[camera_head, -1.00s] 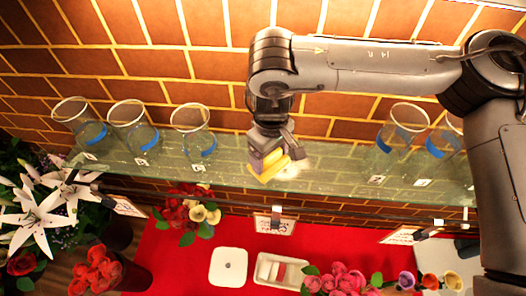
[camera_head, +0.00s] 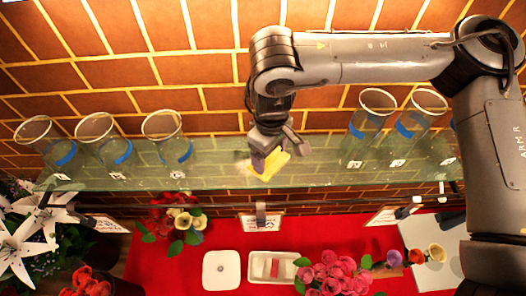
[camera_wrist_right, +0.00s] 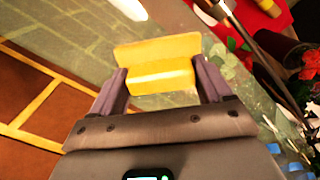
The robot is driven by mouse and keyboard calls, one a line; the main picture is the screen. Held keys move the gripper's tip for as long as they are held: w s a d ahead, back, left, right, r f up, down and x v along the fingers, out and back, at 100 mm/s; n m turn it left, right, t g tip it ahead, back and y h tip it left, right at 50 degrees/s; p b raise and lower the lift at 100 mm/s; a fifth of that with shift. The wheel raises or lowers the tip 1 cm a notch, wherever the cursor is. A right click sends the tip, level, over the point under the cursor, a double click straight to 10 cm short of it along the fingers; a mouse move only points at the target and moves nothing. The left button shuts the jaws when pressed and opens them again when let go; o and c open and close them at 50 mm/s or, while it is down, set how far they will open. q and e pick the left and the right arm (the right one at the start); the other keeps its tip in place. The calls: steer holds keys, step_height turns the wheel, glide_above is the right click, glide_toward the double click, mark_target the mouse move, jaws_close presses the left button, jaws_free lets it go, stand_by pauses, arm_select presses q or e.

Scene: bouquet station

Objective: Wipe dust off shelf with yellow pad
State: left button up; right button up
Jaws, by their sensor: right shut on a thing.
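The yellow pad (camera_head: 275,166) is at the middle of the glass shelf (camera_head: 325,174), in the gap between the left and right vases. My right gripper (camera_head: 263,158) is shut on it, one finger at each side, as the right wrist view shows; there the pad (camera_wrist_right: 160,76) spans the space between the fingers. The pad is low over the glass; whether it touches is hard to tell. My left gripper is not in view.
Several glass vases with blue bands stand on the shelf, some left (camera_head: 167,140) and some right (camera_head: 366,122). A brick wall (camera_head: 200,60) is behind. Below are a red table (camera_head: 180,266), a white tray (camera_head: 288,266), tags and flowers (camera_head: 175,218).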

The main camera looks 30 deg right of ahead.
steer(key=shift+s+d, duration=0.3)
steer(key=shift+d, duration=0.2)
steer(key=shift+s+d, duration=0.3)
steer(key=shift+d, duration=0.2)
steer(key=shift+d, duration=0.1)
steer(key=shift+s+d, duration=0.4)
steer(key=shift+d, duration=0.25)
steer(key=shift+s+d, duration=0.4)
steer(key=shift+d, duration=0.2)
steer(key=shift+s+d, duration=0.15)
steer(key=shift+w+a+r, duration=0.1)
steer(key=shift+w+a, duration=0.55)
steer(key=shift+a, duration=0.4)
steer(key=shift+w+a+f, duration=0.1)
steer(key=shift+w+a, duration=0.5)
steer(key=shift+a, duration=0.4)
steer(key=shift+w+a+r, duration=0.1)
steer(key=shift+w+a, duration=0.55)
steer(key=shift+a, duration=0.4)
steer(key=shift+w+a, duration=0.65)
steer(key=shift+a, duration=0.4)
steer(key=shift+w+a, duration=0.6)
steer(key=shift+a, duration=0.45)
steer(key=shift+w+a, duration=0.65)
steer(key=shift+a, duration=0.4)
steer(key=shift+r, duration=2.95)
steer(key=shift+r, duration=0.15)
